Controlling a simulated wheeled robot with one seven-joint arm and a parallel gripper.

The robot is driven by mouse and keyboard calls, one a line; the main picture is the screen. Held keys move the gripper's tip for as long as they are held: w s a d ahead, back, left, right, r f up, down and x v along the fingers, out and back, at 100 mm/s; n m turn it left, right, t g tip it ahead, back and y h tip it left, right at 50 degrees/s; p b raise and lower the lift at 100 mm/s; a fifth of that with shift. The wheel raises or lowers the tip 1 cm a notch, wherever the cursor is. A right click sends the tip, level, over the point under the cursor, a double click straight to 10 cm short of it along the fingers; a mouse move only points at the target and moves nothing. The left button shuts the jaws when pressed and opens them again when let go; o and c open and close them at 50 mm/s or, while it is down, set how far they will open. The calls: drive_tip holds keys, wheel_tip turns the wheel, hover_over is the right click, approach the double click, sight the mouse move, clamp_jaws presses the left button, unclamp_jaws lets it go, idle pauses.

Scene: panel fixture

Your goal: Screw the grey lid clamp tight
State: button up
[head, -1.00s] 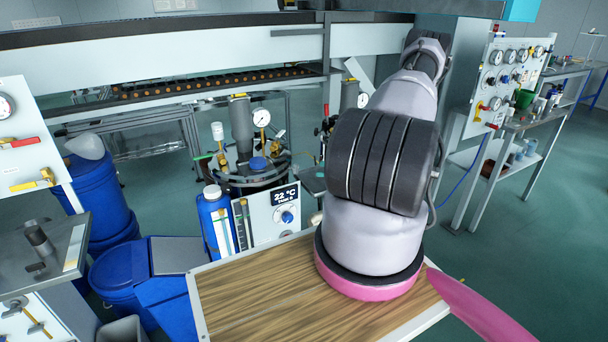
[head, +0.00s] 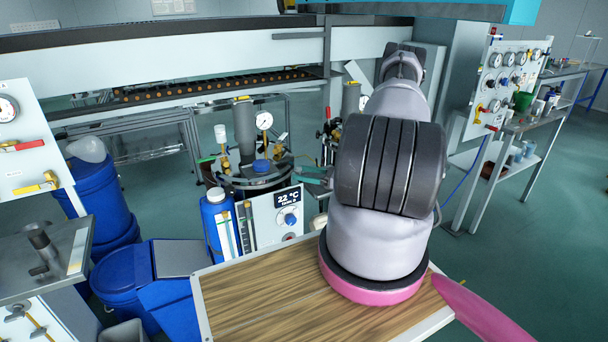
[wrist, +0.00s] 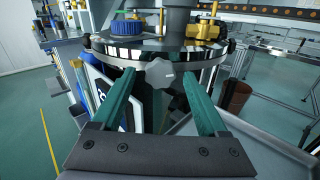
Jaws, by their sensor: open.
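The grey lid clamp is a star-shaped knob (wrist: 160,73) at the front rim of the vessel's metal lid (wrist: 112,50). My gripper (wrist: 159,76) is open, with its two green fingers pointing at the rim. In the wrist view the knob shows between the fingertips, with a gap on both sides. I cannot tell how far the tips reach past it. In the head view my gripper (head: 316,175) is small and partly hidden by my arm, at the right side of the vessel (head: 258,184). The knob cannot be made out there.
A blue cap (wrist: 127,27) and brass fittings (wrist: 203,30) stand on the lid. A pressure gauge (head: 264,121) rises above it. A panel reading 22 °C (head: 288,210) and a blue bottle (head: 219,224) stand in front of the vessel. A wooden-topped surface (head: 265,290) is nearer.

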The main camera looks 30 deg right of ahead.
drive_tip(key=shift+c, duration=0.3)
clamp_jaws()
drive_tip(key=shift+m, duration=0.8)
drive_tip(key=shift+o, duration=0.3)
unclamp_jaws()
drive_tip(key=v, duration=1)
drive_tip(key=shift+s+d, duration=0.25)
drive_tip(key=shift+s, duration=0.05)
